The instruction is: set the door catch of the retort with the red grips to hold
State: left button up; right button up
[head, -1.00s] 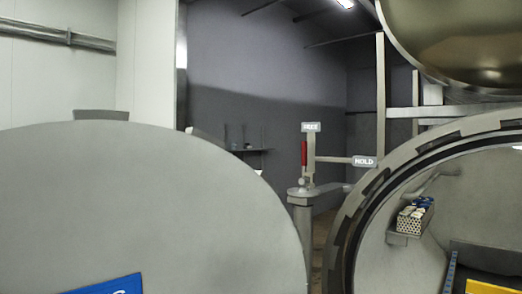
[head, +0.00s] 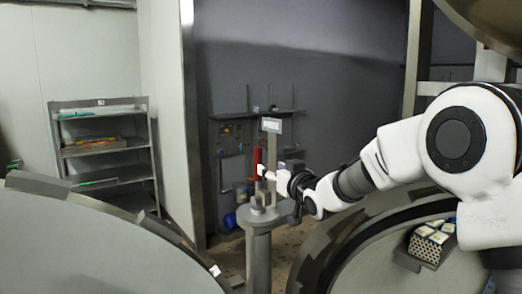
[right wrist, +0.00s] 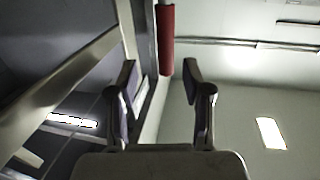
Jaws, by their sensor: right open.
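The door catch is a lever with a red grip (head: 256,162) standing upright on a grey post (head: 259,245). A small label plate (head: 271,125) sits above it, its text too small to read now; earlier it read FREE. The HOLD plate is not visible, likely behind my right arm. My right gripper (head: 268,173) is open beside the red grip, on its right. In the right wrist view the red grip (right wrist: 166,40) shows beyond and roughly between the open fingertips (right wrist: 160,72); I cannot tell whether they touch it. My left gripper is not in view.
The round retort door (head: 90,245) fills the lower left. The retort's mouth ring (head: 325,245) is at lower right, with a perforated box (head: 424,248) inside. A shelf rack (head: 105,148) stands back left, and a tool board (head: 232,135) hangs behind the post.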

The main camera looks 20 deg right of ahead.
aim_at(260, 159)
jog(key=w, duration=0.1)
jog(key=w+a+r+p, duration=0.1)
jog(key=w+r+p, duration=0.1)
jog(key=shift+w+a, duration=0.15)
jog(key=shift+a, duration=0.2)
jog(key=w, duration=0.1)
jog(key=w+p, duration=0.1)
jog(key=w, duration=0.1)
jog(key=w+p, duration=0.1)
jog(key=shift+w+f, duration=0.15)
jog(key=shift+f, duration=0.15)
jog(key=shift+w, duration=0.2)
jog(key=shift+s, duration=0.15)
jog(key=shift+a, duration=0.2)
jog(key=c, duration=0.9)
jog(key=shift+d+f, duration=0.1)
grip_shut()
